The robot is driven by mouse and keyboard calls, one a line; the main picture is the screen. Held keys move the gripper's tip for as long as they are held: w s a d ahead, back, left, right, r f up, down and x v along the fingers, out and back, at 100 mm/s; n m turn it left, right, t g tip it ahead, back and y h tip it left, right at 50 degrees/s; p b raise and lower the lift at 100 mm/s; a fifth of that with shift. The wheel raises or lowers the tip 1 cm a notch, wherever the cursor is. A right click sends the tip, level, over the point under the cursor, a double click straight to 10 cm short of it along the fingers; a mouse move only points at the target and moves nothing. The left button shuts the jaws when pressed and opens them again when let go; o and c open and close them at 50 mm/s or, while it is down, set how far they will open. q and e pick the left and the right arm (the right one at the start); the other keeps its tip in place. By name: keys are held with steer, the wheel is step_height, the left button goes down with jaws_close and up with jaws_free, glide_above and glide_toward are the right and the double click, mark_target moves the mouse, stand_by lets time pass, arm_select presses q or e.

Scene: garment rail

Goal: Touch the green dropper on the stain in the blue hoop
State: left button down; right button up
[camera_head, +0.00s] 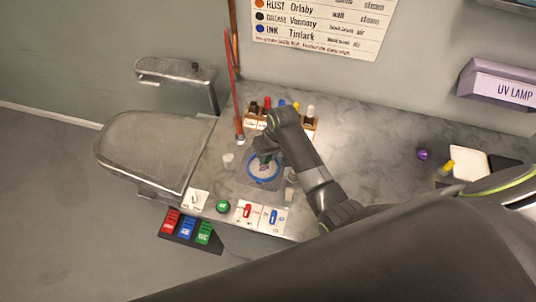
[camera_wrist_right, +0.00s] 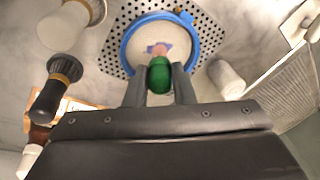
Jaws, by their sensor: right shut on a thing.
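The blue hoop (camera_wrist_right: 126,51) lies on a perforated metal plate (camera_wrist_right: 112,62) and holds pale cloth with a purplish stain (camera_wrist_right: 163,45). In the head view the hoop (camera_head: 277,178) is on the grey counter, partly hidden by my right gripper (camera_head: 265,158). My right gripper (camera_wrist_right: 160,82) is shut on the green dropper (camera_wrist_right: 159,75). The dropper's green bulb faces the wrist camera. Its pinkish tip lies over the stain in this view; I cannot tell whether it touches the cloth. My left gripper is not in view.
A wooden rack of bottles (camera_head: 310,122) stands behind the hoop. Switch cards (camera_head: 247,211) and a green button (camera_head: 222,206) lie in front. The counter to the right is mostly clear.

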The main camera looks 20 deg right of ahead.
stand_by(0.5)
steer(key=shift+w+a+v, duration=0.15)
steer(key=shift+a+v, duration=0.05)
steer(key=shift+v, duration=0.95)
steer(key=shift+w+a+v, duration=0.15)
steer(key=shift+a+v, duration=0.05)
steer(key=shift+v, duration=0.95)
steer(key=shift+w+a+v, duration=0.1)
steer(key=shift+a+v, duration=0.1)
steer(key=shift+v, duration=0.9)
steer(key=shift+r, duration=0.15)
